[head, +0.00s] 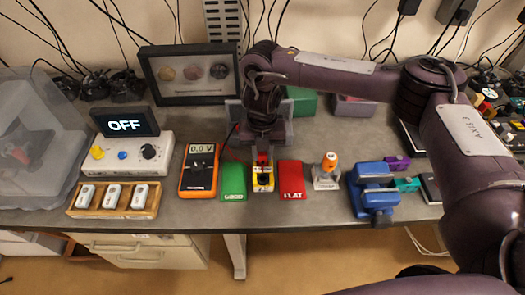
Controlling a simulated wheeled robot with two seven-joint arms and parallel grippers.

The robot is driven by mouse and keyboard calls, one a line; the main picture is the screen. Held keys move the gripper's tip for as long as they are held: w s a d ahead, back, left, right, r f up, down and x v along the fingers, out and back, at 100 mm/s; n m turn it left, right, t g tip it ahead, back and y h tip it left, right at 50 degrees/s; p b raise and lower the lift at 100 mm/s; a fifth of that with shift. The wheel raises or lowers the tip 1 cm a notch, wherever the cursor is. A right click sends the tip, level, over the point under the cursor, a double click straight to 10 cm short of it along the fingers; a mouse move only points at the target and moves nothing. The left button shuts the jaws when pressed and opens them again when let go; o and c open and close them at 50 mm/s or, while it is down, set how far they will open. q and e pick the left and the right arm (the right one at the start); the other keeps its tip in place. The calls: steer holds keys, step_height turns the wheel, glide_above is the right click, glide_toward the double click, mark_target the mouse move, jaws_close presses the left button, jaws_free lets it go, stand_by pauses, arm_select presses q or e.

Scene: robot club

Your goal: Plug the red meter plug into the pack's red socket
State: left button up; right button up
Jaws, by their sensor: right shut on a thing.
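The yellow pack (263,184) stands between a green pad marked GOOD (233,181) and a red pad marked FLAT (291,180). My right gripper (262,153) points down just over the back of the pack, shut on the red meter plug (262,160), of which only a little red shows. The red socket is hard to make out behind the gripper. I cannot tell whether plug and socket touch. The orange meter (199,170) stands to the left and reads 0.0 V. My left gripper is not in view.
Left are a charger with a screen reading OFF (124,123), a wooden tray with white cells (78,199) and a clear bin (35,150). Right are an orange-topped item (328,165) and a blue vise (372,190). A framed display (190,72) stands behind.

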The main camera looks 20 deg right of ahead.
steer(key=shift+f, duration=0.25)
stand_by(0.6)
steer(key=o, duration=1)
steer(key=shift+r, duration=0.15)
